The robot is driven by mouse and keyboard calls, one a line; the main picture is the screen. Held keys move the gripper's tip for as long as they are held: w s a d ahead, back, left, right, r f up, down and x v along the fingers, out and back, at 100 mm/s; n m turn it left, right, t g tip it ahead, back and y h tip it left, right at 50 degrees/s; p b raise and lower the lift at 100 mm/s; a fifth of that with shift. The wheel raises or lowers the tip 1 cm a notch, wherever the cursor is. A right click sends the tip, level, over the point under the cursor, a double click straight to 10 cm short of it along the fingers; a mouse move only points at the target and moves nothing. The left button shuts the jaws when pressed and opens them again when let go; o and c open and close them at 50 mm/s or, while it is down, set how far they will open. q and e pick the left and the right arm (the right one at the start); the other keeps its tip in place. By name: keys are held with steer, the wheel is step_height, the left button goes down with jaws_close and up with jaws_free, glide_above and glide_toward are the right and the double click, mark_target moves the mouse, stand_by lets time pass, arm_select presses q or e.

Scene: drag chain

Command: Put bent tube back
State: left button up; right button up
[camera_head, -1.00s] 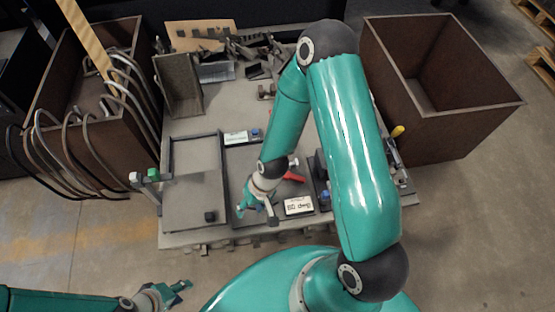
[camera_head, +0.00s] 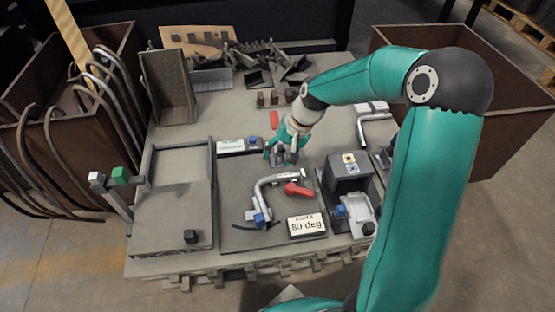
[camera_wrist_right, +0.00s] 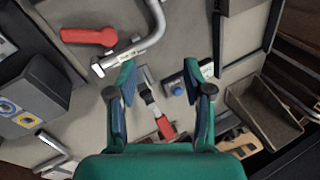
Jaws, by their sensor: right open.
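A bent silver tube (camera_head: 266,192) lies on the bending plate in the middle of the table; its bend and one end also show in the right wrist view (camera_wrist_right: 150,37). A second bent tube (camera_head: 374,124) lies at the table's right side; a bent piece shows at the lower left of the right wrist view (camera_wrist_right: 50,155). My right gripper (camera_head: 282,154) is open above the plate's far edge, beyond the first tube. In the wrist view its fingers (camera_wrist_right: 161,82) are apart, and a metal clamp with a red handle (camera_wrist_right: 160,118) shows between them. My left gripper is out of view.
A red lever (camera_head: 298,190) sits beside the first tube, with an "80 deg" display (camera_head: 306,225) in front. A grey block (camera_head: 349,170) stands to the right. Brown bins flank the table; the left one (camera_head: 35,105) holds several long curved tubes. Scrap parts lie at the back.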

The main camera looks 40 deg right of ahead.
mark_target(259, 186)
steer(key=b+x, duration=0.5)
steer(key=x, duration=1.1)
jaws_close()
